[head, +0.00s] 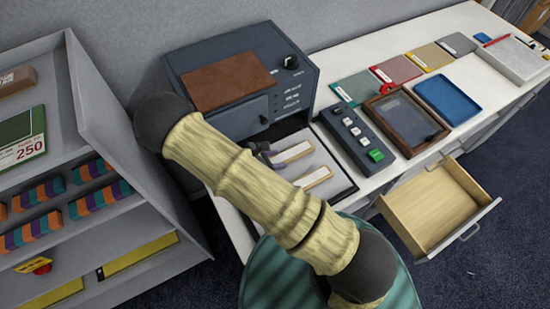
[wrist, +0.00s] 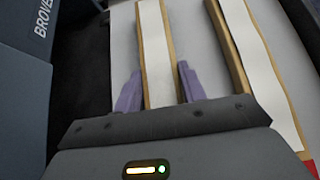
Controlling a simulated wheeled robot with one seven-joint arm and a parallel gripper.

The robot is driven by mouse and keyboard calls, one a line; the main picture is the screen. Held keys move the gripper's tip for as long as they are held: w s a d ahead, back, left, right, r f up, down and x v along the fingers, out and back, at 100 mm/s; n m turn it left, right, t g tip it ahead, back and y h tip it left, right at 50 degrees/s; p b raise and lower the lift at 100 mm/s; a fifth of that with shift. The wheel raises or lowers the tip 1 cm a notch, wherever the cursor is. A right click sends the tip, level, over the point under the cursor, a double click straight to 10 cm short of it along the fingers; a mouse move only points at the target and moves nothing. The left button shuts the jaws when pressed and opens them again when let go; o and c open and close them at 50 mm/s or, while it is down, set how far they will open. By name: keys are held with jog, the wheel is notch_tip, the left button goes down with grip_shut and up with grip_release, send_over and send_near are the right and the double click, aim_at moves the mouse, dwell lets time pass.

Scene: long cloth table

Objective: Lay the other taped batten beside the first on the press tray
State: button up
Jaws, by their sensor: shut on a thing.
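Two wooden battens with white tape along their tops lie roughly side by side over the pale press tray (wrist: 197,45), with a gap between them. My gripper (wrist: 159,72) has its purple fingers on either side of one batten (wrist: 157,40) and is shut on it. In the head view this held batten (head: 292,152) is the one nearer the press. The other batten (wrist: 260,75) lies to the right in the wrist view and also shows in the head view (head: 314,178). I cannot tell whether the held batten touches the tray. My arm hides part of the tray in the head view.
The dark blue press (head: 300,75) stands just behind the tray. A button box (head: 357,138) is close on the right, then a brown framed tray (head: 405,122) and a blue tray (head: 447,100). An open drawer (head: 435,205) juts out in front. Shelves (head: 60,220) stand left.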

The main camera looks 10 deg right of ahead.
jog(key=shift+f, duration=0.2)
jog(key=shift+f, duration=0.15)
jog(key=o, duration=1)
jog(key=shift+o, duration=0.2)
jog(key=b+v, duration=0.3)
jog(key=v, duration=0.9)
jog(key=shift+b, duration=0.35)
